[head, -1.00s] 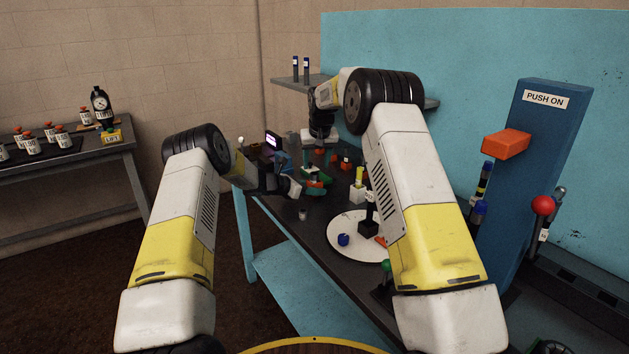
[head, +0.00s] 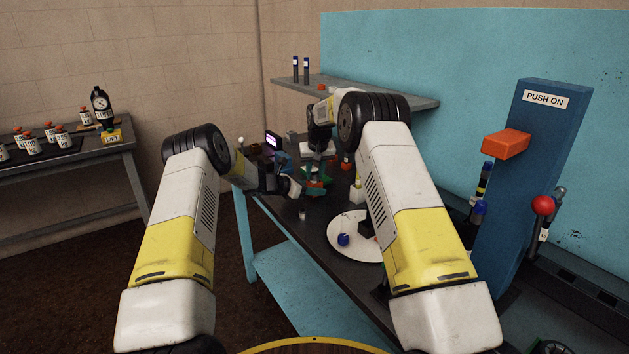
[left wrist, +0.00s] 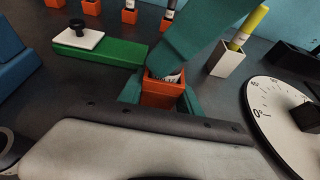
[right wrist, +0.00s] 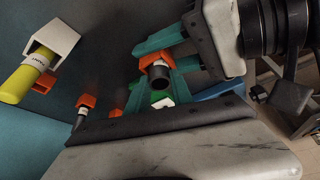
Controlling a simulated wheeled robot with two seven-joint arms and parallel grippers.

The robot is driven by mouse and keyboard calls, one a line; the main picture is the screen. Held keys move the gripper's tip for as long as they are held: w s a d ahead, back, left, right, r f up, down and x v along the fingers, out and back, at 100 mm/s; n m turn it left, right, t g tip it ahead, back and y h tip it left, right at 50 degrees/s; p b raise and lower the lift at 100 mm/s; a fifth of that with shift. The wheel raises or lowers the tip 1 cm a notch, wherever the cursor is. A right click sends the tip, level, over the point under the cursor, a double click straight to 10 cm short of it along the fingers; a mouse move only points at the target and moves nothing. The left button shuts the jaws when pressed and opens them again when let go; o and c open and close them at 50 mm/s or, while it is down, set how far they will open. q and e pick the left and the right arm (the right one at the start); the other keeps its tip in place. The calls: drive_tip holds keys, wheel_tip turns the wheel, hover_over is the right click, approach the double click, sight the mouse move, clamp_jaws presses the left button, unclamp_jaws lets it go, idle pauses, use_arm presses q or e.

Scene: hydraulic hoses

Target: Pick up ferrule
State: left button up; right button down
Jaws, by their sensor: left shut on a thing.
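My left gripper (left wrist: 158,100) is shut on an orange square sleeve (left wrist: 163,92), held above the dark bench. A dark piece with a pale band (right wrist: 160,77) sits in the sleeve's opening; I cannot tell whether it is the ferrule. My right gripper (right wrist: 158,84) reaches down over the sleeve from the other side, its teal fingers apart on either side of the dark piece. In the left wrist view a right finger hides part of the sleeve's opening. In the head view both grippers (head: 315,186) meet and are small.
A white holder with a yellow piece (left wrist: 228,60) stands close by. A green block with a white top (left wrist: 98,50) and several orange holders lie behind.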

use_arm(q)
drive_tip(key=o, duration=1.4)
use_arm(e)
wheel_tip(320, 180, up, 10)
use_arm(q)
drive_tip(key=shift+o, duration=0.2)
